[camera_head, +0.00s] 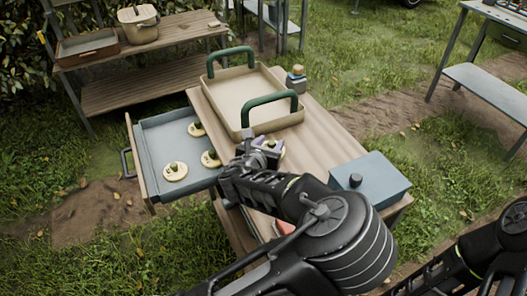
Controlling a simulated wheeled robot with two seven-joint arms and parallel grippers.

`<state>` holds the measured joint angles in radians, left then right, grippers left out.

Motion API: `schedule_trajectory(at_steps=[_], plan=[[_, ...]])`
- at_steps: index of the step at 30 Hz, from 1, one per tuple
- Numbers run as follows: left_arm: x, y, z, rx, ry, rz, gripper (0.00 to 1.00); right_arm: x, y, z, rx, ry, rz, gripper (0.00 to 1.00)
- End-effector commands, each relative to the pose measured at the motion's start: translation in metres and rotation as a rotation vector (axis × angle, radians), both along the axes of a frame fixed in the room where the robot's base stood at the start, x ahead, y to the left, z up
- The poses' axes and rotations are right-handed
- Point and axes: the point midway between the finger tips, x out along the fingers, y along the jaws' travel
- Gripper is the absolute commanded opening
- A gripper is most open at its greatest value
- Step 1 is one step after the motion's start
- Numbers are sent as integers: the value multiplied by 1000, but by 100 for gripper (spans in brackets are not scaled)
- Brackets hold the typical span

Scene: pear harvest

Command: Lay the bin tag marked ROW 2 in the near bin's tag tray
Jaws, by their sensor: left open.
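Round cream discs with dark green knobs, perhaps the bin tags, lie in an open drawer (152,143): one at the front (175,172), one at the back (197,129), and one (210,158) near my left arm. No ROW 2 marking is readable. My left gripper (267,148) is open over the table, just in front of the tan bin. Another cream disc (281,151) shows partly beside its fingers; I cannot tell whether they touch. The tan bin (228,88) with green handles stands on the table. I cannot make out a tag tray. My right gripper is out of view.
A blue-grey box (376,178) with a black knob stands at the table's right end. A small jar (296,78) stands behind the bin. A wooden shelf (150,91) holds a pot and a brown tray. My left arm hides the table's front.

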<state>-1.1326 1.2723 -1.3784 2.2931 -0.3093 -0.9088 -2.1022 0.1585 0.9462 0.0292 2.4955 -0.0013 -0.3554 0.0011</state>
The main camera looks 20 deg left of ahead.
Motion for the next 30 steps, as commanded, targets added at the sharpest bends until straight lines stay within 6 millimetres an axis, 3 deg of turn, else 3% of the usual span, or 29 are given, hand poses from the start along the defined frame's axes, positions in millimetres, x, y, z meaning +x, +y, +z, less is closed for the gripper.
schedule_trajectory(at_steps=[6,12,30], plan=[[-42,-1,17,-1,0,-2,43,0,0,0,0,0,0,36],[-62,0,25,-1,1,0,43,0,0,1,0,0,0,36],[-63,0,25,0,1,0,43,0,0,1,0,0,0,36]])
